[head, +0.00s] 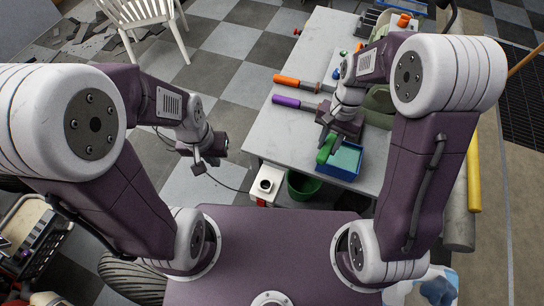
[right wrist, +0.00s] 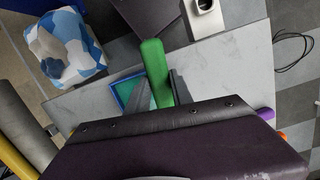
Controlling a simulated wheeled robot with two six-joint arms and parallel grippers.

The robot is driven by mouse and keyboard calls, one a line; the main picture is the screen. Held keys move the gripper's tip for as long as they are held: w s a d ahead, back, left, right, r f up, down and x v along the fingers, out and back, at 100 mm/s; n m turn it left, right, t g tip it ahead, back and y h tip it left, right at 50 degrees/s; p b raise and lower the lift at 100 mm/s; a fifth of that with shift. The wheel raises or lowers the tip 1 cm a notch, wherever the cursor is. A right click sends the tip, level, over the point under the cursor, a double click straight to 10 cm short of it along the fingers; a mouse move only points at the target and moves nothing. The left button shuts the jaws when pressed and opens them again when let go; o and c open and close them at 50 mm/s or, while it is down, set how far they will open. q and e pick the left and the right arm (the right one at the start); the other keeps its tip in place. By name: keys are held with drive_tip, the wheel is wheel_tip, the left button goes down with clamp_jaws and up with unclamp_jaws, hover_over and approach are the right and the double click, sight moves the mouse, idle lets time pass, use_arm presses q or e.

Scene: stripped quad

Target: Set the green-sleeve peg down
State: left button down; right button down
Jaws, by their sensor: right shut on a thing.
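The green-sleeve peg (head: 326,150) shows as a bright green sleeve in the head view, over the left part of the blue tray with a teal inside (head: 349,176). My right gripper (head: 329,143) is shut on it. In the right wrist view the green sleeve (right wrist: 153,70) sticks out between the two fingers, and the tray (right wrist: 121,88) lies partly hidden behind it. Whether the peg touches the tray I cannot tell. My left gripper (head: 207,160) hangs over the floor left of the table, away from the peg; its jaw opening is unclear.
On the pale table (head: 262,138) lie an orange-handled tool (head: 287,80) and a purple-handled tool (head: 288,101), left of my right gripper. A green bin (head: 303,186) and a white box (head: 265,186) stand below the table's near edge. Bare tabletop shows at the left.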

drive_tip(key=a+f+n+t+b, duration=0.1)
drive_tip(key=a, duration=0.3)
drive_tip(key=t, duration=0.1)
hover_over(277, 155)
drive_tip(key=shift+h, duration=0.4)
wheel_tip(277, 155, down, 7)
drive_tip(key=shift+a+f, duration=0.1)
drive_tip(key=shift+a, duration=0.05)
drive_tip(key=shift+f, duration=2)
drive_tip(key=c, duration=1.1)
unclamp_jaws()
drive_tip(key=shift+f, duration=0.15)
wheel_tip(277, 155, up, 12)
drive_tip(key=shift+s+r+p, duration=0.15)
drive_tip(key=shift+r+p, duration=0.05)
drive_tip(key=shift+p, duration=0.15)
